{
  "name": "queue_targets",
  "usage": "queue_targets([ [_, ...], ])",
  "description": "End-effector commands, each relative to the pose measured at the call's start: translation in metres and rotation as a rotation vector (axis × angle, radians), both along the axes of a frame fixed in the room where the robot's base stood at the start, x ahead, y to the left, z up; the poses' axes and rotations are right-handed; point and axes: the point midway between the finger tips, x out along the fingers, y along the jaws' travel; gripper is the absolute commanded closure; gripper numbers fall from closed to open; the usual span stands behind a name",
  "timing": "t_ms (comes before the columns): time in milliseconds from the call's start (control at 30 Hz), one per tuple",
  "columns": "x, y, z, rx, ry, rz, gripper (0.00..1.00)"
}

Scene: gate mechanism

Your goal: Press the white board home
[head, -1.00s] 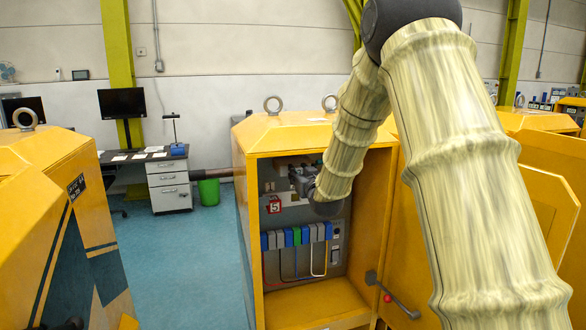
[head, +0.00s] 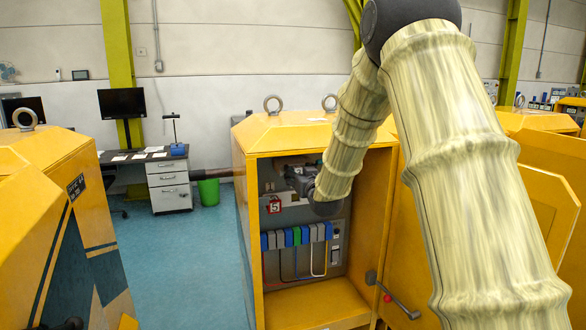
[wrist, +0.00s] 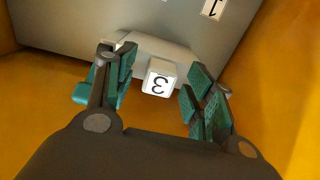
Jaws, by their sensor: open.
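In the wrist view, a pale whitish board (wrist: 158,48) stands out from a grey panel. A white block marked 3 (wrist: 160,78) is at its near side. My gripper (wrist: 162,82) is open, with one green-padded finger on each side of the block. The left finger overlaps the board's left end; I cannot tell whether it touches. In the head view, my gripper (head: 300,178) is inside the upper part of the open yellow cabinet (head: 273,138), and my arm hides much of that area.
A red-framed 5 tag (head: 274,206) hangs left of my gripper. Below is a row of blue, grey and green modules (head: 297,236) with wires. A lever with a red knob (head: 388,298) sticks out at the cabinet's lower right. The open door stands at the right.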

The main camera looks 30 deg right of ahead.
Motion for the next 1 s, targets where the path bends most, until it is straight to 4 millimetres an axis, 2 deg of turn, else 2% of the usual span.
queue_targets([
  [167,-0.013,0.003,0.001,0.0,0.0,0.0,0.47],
  [700,-0.1,0.023,0.001,0.0,0.0,0.0,0.47],
  [1000,-0.116,0.027,0.0,0.0,0.0,0.0,0.47],
])
